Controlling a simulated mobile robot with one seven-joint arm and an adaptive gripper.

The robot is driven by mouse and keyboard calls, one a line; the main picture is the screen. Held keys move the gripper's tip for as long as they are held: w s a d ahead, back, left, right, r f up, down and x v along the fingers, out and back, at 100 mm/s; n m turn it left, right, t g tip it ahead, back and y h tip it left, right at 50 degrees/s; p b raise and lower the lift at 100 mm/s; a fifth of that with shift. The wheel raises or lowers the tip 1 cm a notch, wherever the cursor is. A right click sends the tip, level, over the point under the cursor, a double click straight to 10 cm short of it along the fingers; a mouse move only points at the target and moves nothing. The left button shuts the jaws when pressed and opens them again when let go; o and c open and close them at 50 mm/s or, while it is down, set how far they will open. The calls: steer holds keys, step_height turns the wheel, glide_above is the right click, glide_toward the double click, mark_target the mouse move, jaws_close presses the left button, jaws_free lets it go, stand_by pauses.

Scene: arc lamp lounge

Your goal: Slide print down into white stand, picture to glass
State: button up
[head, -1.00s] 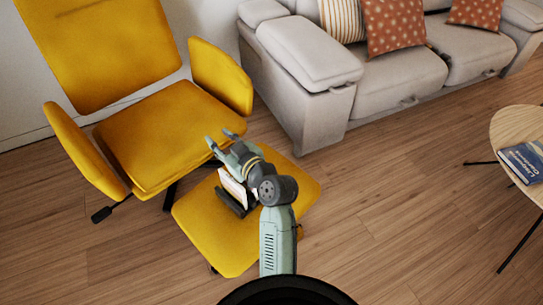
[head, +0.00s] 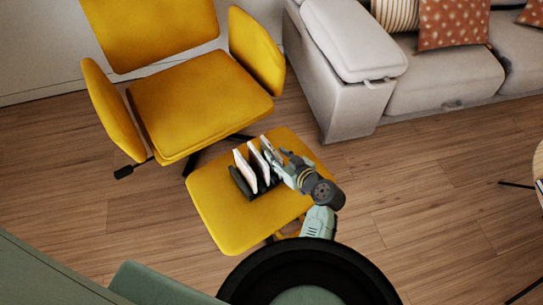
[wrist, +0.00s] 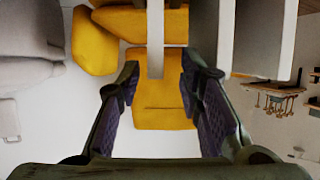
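In the head view several thin white or pale panels (head: 245,170) stand upright, slightly tilted, in a dark rack (head: 240,184) on the yellow footstool. I cannot tell which is the print or the white stand. My gripper (head: 277,157) is at the right end of the row, close to the last panel. In the wrist view my gripper (wrist: 156,85) is open. A narrow pale panel edge (wrist: 155,40) shows between its fingers with a gap on each side. Wider grey panels with pale edges (wrist: 225,35) show beyond the right finger. The picture and glass faces cannot be made out.
The yellow footstool (head: 220,225) bears the rack; its front is bare. A yellow armchair (head: 195,95) stands behind it, a grey sofa (head: 350,50) at back right. A round wooden table (head: 540,165) is at the right edge. Wooden floor lies free between.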

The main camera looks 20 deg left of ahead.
mark_target(271, 150)
steer(key=p+x, duration=0.1)
steer(key=x, duration=0.4)
steer(key=shift+w+p, duration=0.2)
steer(key=shift+p, duration=0.1)
steer(key=shift+c, duration=0.3)
jaws_close()
